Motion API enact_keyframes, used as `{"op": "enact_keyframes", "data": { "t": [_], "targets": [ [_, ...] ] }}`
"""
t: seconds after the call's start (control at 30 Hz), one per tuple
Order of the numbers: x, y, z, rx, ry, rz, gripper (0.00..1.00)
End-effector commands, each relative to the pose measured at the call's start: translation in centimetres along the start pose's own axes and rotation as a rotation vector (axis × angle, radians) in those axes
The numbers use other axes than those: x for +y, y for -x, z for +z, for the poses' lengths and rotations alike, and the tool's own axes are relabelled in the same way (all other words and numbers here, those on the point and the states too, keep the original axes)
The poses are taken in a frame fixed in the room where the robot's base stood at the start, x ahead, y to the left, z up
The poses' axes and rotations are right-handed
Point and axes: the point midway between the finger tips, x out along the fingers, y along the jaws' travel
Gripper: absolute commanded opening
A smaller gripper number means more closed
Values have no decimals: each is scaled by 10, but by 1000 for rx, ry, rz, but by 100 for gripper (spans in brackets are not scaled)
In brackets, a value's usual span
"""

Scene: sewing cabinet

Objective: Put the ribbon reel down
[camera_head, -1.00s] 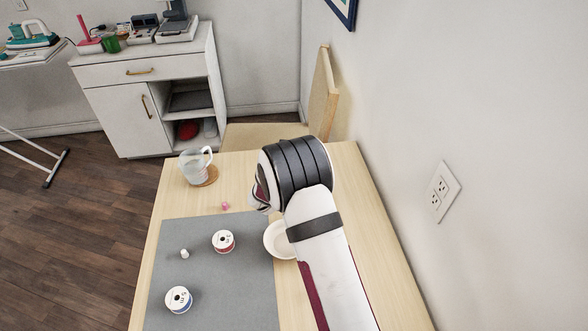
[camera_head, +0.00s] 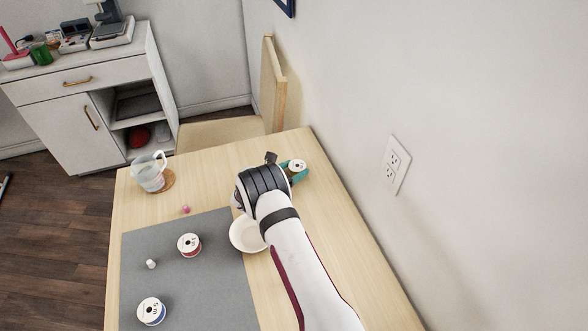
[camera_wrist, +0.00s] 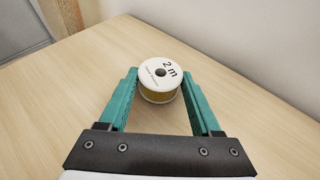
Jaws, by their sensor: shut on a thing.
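A ribbon reel (camera_wrist: 160,78) with a white top marked "2 m" and a gold-yellow band sits between the teal fingers of my gripper (camera_wrist: 163,92) in the wrist view. My gripper is shut on the reel, one finger on each side. In the head view the reel (camera_head: 297,165) shows beyond my wrist, over the far right part of the wooden table (camera_head: 330,210). It looks upright and close to the tabletop. I cannot tell whether its underside touches the wood.
On the grey mat (camera_head: 200,300) are a red reel (camera_head: 189,245), a blue reel (camera_head: 151,311) and a small white piece (camera_head: 151,264). A white bowl (camera_head: 245,235) is partly hidden by my arm. A glass mug (camera_head: 149,174) stands far left. Bare wood surrounds the held reel.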

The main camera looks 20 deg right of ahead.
Motion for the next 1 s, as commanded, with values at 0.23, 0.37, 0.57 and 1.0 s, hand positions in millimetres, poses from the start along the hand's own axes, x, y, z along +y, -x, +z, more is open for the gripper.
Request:
{"op": "enact_keyframes", "data": {
  "t": [0.23, 0.37, 0.57, 1.0],
  "targets": [
    [0, -1, -3, 0, 1, 0, 78],
    [0, -1, -3, 0, 1, 0, 95],
    [0, -1, -2, 0, 1, 0, 95],
    [1, 92, 1, -1, 2, 3, 95]
  ]
}}
